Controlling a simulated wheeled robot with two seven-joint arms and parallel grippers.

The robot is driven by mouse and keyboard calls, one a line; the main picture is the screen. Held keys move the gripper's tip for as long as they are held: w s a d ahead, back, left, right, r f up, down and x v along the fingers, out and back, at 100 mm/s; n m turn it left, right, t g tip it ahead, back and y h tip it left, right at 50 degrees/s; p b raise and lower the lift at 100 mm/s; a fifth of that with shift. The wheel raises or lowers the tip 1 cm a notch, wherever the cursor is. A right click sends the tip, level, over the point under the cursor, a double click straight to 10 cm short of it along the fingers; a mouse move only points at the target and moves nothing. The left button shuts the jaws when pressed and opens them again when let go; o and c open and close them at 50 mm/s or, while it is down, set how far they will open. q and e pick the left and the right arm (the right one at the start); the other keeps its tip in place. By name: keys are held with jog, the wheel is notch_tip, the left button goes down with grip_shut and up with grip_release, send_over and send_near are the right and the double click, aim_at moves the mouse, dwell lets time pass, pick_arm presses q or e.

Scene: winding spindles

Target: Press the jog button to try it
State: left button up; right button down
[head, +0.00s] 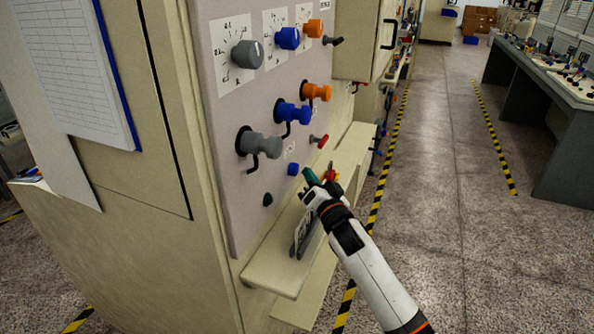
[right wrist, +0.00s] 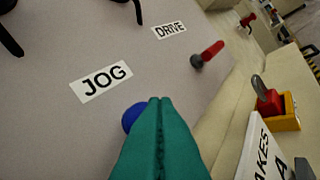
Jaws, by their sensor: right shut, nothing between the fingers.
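The jog button is a round blue knob (head: 292,169) low on the grey panel. In the right wrist view the blue button (right wrist: 131,117) sits just below the JOG label (right wrist: 101,82), its right part hidden behind my fingers. My right gripper (head: 311,176) is shut and empty, its teal fingertips (right wrist: 160,101) pointing at the panel close beside the button. I cannot tell whether they touch it. My left gripper is not in view.
A red-tipped lever (right wrist: 207,54) stands by the DRIVE label. A cream ledge (head: 273,278) with a red padlock (right wrist: 267,98) juts out below. Several knobs fill the panel above.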

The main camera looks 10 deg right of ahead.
dwell(0.4)
jog(key=shift+w+a, duration=0.25)
jog(key=shift+a, duration=0.1)
jog(key=shift+w+a, duration=0.25)
jog(key=shift+a, duration=0.15)
dwell(0.7)
jog(key=shift+s+d, duration=0.1)
jog(key=shift+d, duration=0.05)
jog(key=shift+s+d+p, duration=0.35)
jog(key=shift+s+d, duration=0.1)
jog(key=shift+d, duration=0.15)
jog(key=shift+d, duration=0.1)
jog(key=s+d+p, duration=0.1)
jog(key=d, duration=0.1)
jog(key=s+d+p, duration=0.1)
jog(key=d, duration=0.1)
jog(key=shift+s+p, duration=0.3)
jog(key=shift+s, duration=0.05)
